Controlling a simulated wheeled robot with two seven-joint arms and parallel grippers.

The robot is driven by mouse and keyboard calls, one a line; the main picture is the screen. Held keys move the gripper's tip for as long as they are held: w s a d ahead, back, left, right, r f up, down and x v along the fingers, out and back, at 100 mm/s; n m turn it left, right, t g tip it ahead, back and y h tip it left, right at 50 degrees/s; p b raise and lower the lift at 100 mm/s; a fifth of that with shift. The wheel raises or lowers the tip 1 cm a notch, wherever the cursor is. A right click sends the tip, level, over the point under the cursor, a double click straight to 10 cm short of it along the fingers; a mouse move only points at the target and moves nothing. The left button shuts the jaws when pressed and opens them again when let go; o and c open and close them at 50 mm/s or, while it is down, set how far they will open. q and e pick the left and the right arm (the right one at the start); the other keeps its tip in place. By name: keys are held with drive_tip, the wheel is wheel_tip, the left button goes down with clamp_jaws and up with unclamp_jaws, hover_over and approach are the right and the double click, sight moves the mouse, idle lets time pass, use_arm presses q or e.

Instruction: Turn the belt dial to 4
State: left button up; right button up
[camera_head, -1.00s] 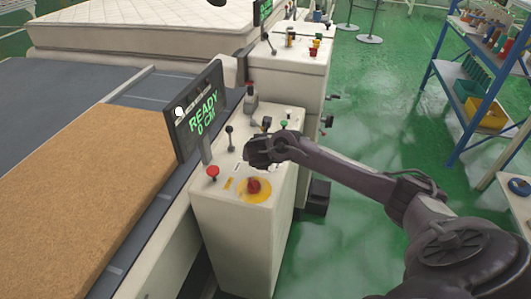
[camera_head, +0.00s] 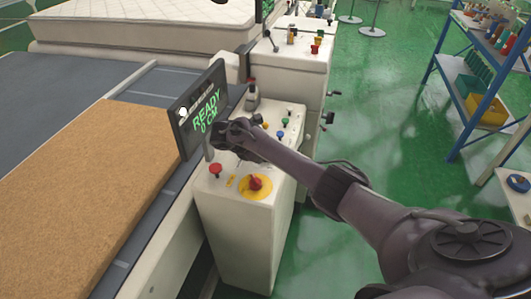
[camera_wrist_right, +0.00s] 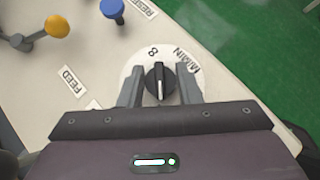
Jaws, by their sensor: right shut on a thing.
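The belt dial (camera_wrist_right: 160,79) is a black knob with a white pointer line on a round white plate (camera_wrist_right: 195,67). In the right wrist view an 8 and a partly hidden word read upside down on the plate. My right gripper (camera_wrist_right: 159,88) is down at the dial, one finger on each side, shut on it. In the head view the right gripper (camera_head: 238,136) is over the control console (camera_head: 246,220) and hides the dial. The black display (camera_head: 198,108) reads READY 0 CM in green. My left gripper is not in view.
A red mushroom button on a yellow disc (camera_head: 255,186), a red knob (camera_head: 215,170) and small coloured buttons stand on the console. A FEED label and a yellow-tipped lever (camera_wrist_right: 57,26) are near the dial. A brown slab (camera_head: 75,190) lies on the conveyor at left.

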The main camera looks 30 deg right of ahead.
drive_tip(key=shift+w+m+g, duration=0.1)
drive_tip(key=shift+m+g, duration=0.4)
drive_tip(key=shift+m, duration=0.2)
drive_tip(key=shift+m+g+b, duration=0.3)
drive_tip(key=shift+b, duration=0.05)
drive_tip(key=o, duration=1)
drive_tip(key=shift+c, duration=0.2)
drive_tip(key=shift+r, duration=0.25)
wheel_tip(320, 180, up, 8)
drive_tip(key=shift+r+b, duration=0.15)
drive_tip(key=shift+b, duration=0.3)
wheel_tip(320, 180, up, 11)
drive_tip(key=p, duration=0.9)
drive_tip(key=shift+r, duration=0.2)
drive_tip(key=shift+f, duration=0.1)
